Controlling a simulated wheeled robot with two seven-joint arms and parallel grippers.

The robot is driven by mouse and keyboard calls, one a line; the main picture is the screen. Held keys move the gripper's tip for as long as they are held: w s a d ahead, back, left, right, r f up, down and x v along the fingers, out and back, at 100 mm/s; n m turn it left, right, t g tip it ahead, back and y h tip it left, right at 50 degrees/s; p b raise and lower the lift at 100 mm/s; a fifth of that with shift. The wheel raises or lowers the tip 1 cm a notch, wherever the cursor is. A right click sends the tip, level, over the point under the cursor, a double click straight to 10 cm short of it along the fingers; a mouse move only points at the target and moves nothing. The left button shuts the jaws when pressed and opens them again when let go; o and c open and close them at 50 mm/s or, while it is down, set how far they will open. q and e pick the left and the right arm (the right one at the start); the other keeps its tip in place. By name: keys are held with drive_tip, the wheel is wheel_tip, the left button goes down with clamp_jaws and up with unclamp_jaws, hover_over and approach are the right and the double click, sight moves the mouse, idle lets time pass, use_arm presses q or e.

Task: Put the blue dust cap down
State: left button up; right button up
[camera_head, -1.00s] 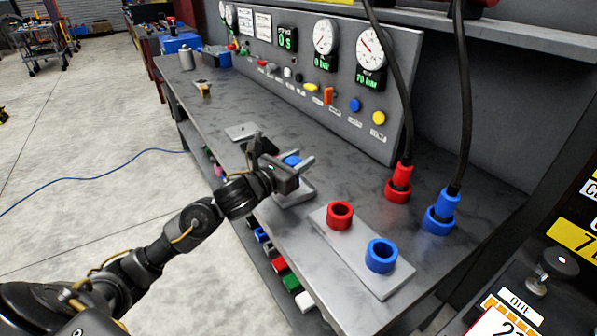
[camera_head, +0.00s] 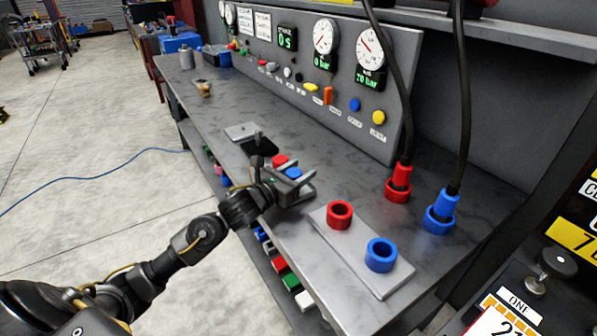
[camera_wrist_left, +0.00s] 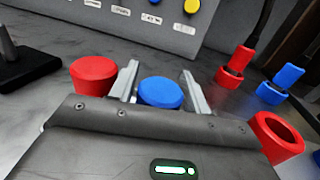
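The blue dust cap (camera_head: 293,173) is upright between the fingers of my left gripper (camera_head: 291,171), near the bench's front edge. In the left wrist view the blue cap (camera_wrist_left: 160,92) has a finger on each side, with narrow gaps showing, so the left gripper (camera_wrist_left: 160,82) looks open around it. The cap's underside is hidden by the gripper body. A red dust cap (camera_head: 279,160) stands just outside the fingers, and shows at left in the wrist view (camera_wrist_left: 94,75). My right gripper is not in view.
A plate at the right front bears a red ring (camera_head: 340,214) and a blue ring (camera_head: 381,255). Behind are red (camera_head: 398,188) and blue (camera_head: 440,215) connectors with hanging cables. A black base with a post (camera_head: 258,147) stands left of the gripper. Bench beyond is mostly clear.

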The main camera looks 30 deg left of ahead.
use_arm(q)
drive_tip(key=shift+r, duration=0.1)
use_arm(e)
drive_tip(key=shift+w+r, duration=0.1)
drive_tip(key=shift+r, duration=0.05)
use_arm(q)
drive_tip(key=shift+r+p, duration=0.2)
drive_tip(key=shift+p, duration=0.1)
drive_tip(key=b+v, duration=0.1)
drive_tip(key=v, duration=0.6)
drive_tip(key=b+v, duration=0.1)
drive_tip(key=v, duration=0.2)
drive_tip(key=shift+s+a+f+b, duration=0.15)
drive_tip(key=shift+s+f+b, duration=0.1)
drive_tip(key=shift+s+b, duration=0.1)
drive_tip(key=shift+s+a+r, duration=0.1)
drive_tip(key=shift+s+a, duration=0.05)
drive_tip(key=shift+s, duration=0.4)
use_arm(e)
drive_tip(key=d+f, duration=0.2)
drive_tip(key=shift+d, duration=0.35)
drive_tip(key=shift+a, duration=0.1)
